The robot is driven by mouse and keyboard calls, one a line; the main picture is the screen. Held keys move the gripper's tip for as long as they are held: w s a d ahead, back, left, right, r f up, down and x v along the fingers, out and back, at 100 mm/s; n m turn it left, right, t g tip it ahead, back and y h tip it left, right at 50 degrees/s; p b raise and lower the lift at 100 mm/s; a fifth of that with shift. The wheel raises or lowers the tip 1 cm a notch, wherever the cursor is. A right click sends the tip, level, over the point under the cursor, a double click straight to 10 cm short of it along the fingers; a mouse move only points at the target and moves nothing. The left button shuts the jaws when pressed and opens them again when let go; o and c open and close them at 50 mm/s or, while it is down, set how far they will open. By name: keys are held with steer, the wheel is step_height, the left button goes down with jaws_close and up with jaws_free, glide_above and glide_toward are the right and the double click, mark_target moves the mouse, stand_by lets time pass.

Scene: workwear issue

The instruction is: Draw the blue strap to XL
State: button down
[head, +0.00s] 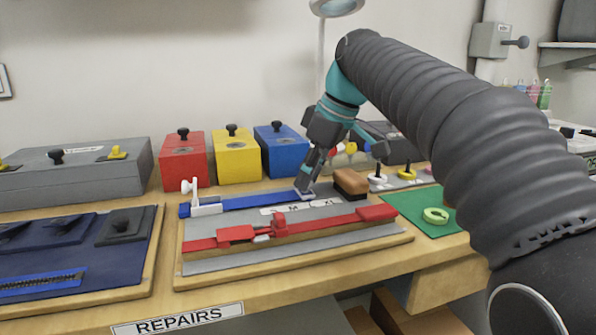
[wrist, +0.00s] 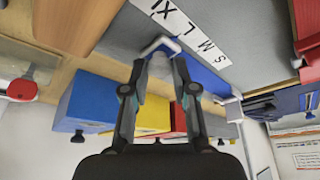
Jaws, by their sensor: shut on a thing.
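The blue strap (head: 250,201) lies along the back of a grey board (head: 330,222). Its left end passes by a white clamp (head: 207,210) with an upright knob. My gripper (head: 304,190) is shut on the white pull at the strap's right end, and this white pull (wrist: 160,46) also shows between the fingertips in the wrist view. A white size label (wrist: 190,27) with S, M, L and XL runs beside the strap. The pull appears roughly alongside L, short of XL. In the head view my gripper partly hides the pull.
A red strap (head: 340,220) with a red buckle lies along the board's front. A brown block (head: 350,182) stands just right of my gripper. Red (head: 183,160), yellow (head: 237,158) and blue (head: 281,150) boxes stand behind. A green mat (head: 412,205) lies at the right.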

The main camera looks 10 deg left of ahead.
steer(key=shift+s+a, duration=0.1)
steer(key=c, duration=0.9)
jaws_free()
steer(key=w+v, duration=0.1)
steer(key=v, duration=1.1)
steer(key=shift+s, duration=0.45)
steer(key=shift+d+f, duration=0.1)
steer(key=shift+d, duration=0.1)
